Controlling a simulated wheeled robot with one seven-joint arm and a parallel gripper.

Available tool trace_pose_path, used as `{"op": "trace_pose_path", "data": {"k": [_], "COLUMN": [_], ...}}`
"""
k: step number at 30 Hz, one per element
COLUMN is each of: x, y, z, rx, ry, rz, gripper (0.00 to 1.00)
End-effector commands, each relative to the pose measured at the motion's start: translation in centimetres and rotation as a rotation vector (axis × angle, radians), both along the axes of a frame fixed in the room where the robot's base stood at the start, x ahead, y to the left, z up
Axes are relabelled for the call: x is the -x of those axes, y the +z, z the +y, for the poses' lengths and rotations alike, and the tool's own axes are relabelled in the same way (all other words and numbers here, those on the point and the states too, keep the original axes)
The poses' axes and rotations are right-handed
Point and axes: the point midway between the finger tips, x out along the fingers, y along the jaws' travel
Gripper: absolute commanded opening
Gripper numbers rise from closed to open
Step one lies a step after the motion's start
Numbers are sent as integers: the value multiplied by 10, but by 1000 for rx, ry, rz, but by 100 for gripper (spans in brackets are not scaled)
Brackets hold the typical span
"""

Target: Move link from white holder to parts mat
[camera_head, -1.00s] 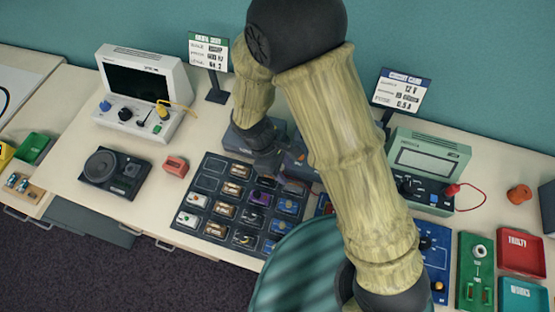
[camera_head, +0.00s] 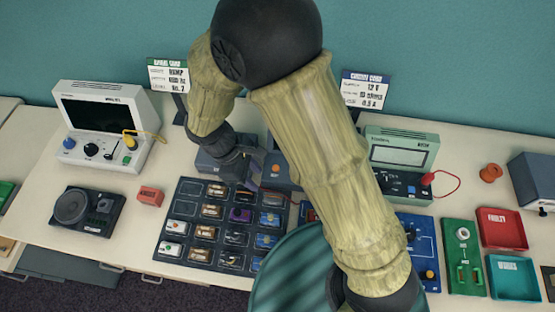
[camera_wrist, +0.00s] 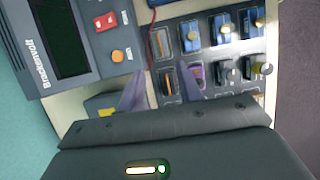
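The parts mat (camera_head: 190,188) is a dark gridded panel in the middle of the bench, with small parts in many cells. In the wrist view the mat (camera_wrist: 226,62) lies beyond and right of my fingers. My gripper (camera_head: 252,183) is over the mat's back right edge, largely hidden by my arm in the head view. In the wrist view my gripper (camera_wrist: 160,88) shows two purple fingers spread apart, with no part visibly held. An orange-striped part (camera_wrist: 167,82) shows between them. I cannot tell which part is the link or which piece is the white holder.
A meter with a dark screen (camera_wrist: 58,35) is close left of my fingers. A white instrument (camera_head: 105,125) and a black device (camera_head: 88,210) stand left. A green instrument (camera_head: 400,152), red tray (camera_head: 503,230) and teal tray (camera_head: 513,280) are right.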

Motion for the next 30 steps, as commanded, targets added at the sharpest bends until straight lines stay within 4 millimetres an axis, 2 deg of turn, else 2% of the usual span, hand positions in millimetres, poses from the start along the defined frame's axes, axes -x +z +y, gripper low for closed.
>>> {"op": "trace_pose_path", "data": {"k": [6,8,11,19,27,30], "x": [-3,-7,-18,-44,-42,-38], "y": [2,7,17,55,88,95], "z": [-5,-12,-33,-122,-210,-231], "rx": [-10,-26,-75,-257,-412,-447], "ry": [-27,-71,-198,-727,-1250,-1378], "rz": [-6,-15,-45,-200,-411,-472], "gripper": [36,36,36,36,36,36]}}
